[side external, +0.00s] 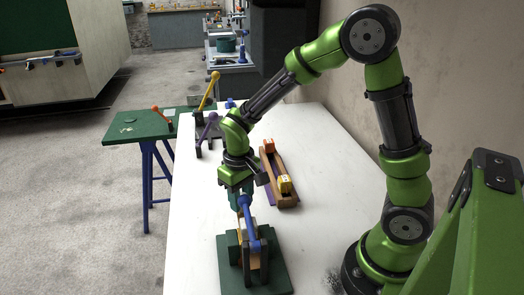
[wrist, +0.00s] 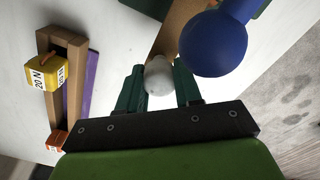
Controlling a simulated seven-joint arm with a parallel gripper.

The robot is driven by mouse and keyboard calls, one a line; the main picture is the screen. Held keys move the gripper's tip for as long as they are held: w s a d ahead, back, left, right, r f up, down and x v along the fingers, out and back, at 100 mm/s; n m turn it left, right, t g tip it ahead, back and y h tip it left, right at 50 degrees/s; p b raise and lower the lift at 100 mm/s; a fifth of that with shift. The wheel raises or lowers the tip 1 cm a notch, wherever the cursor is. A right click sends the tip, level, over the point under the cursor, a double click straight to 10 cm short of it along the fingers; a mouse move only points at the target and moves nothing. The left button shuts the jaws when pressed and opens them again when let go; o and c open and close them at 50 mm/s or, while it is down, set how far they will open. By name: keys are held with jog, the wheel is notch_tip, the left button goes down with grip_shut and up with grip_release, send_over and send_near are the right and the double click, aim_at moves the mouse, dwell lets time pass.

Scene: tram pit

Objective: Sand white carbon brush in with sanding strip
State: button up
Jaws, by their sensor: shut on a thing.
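My gripper (side external: 243,203) points down over a green fixture (side external: 278,275) at the front of the white table. In the wrist view, its two dark green fingers (wrist: 159,78) are closed on a white rounded knob (wrist: 158,80). A tan strip (wrist: 178,34), apparently the sanding strip, runs from behind this knob toward the fixture; the knob looks like its end. A blue lever (side external: 248,222) with a round blue ball (wrist: 212,43) stands close beside the gripper. I cannot make out the white carbon brush; the fixture's inside is hidden.
A wooden holder (side external: 283,186) carries a yellow block (side external: 285,184) marked 20 N and an orange block (side external: 268,146). Behind, levers with yellow (side external: 214,78) and purple handles (side external: 211,119) stand on the table. A green side stand (side external: 130,125) is at left. The front-left tabletop is clear.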

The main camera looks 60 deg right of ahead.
jog(key=shift+w+d+r, duration=0.1)
jog(key=shift+w+d, duration=0.55)
jog(key=shift+w, duration=0.25)
jog(key=shift+w+d, duration=0.6)
jog(key=shift+w, duration=0.25)
jog(key=shift+s+a, duration=1.85)
jog(key=shift+a, duration=0.05)
jog(key=shift+d, duration=0.1)
jog(key=shift+w+d, duration=1)
jog(key=shift+w, duration=0.05)
jog(key=o, duration=0.9)
jog(key=shift+d, duration=0.1)
jog(key=shift+o, duration=1.1)
jog(key=shift+d, duration=0.1)
jog(key=shift+s, duration=0.1)
